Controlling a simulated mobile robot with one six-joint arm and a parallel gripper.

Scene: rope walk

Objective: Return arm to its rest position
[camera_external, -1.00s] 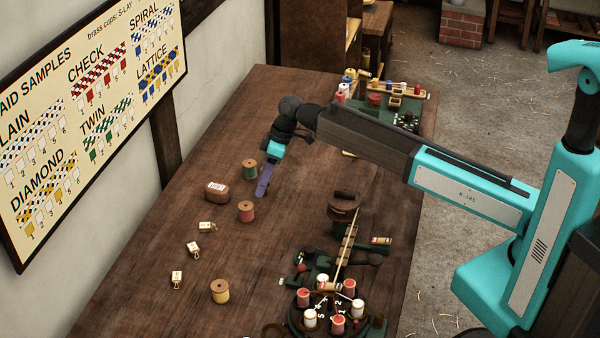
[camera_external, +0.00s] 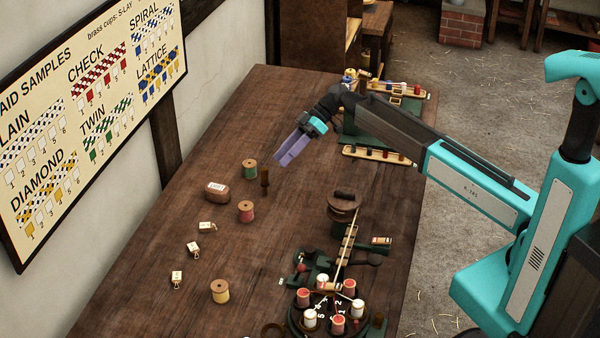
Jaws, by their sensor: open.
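My gripper (camera_external: 281,162) has purple fingers and is open, with nothing seen between them. It hangs above the dark wooden table (camera_external: 190,305), tilted down toward the left. My arm reaches in from the right, bent at the elbow, over the table's far right part.
A round cup holder (camera_external: 295,324) is in front. A wooden rack (camera_external: 378,155) lies beneath my arm.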

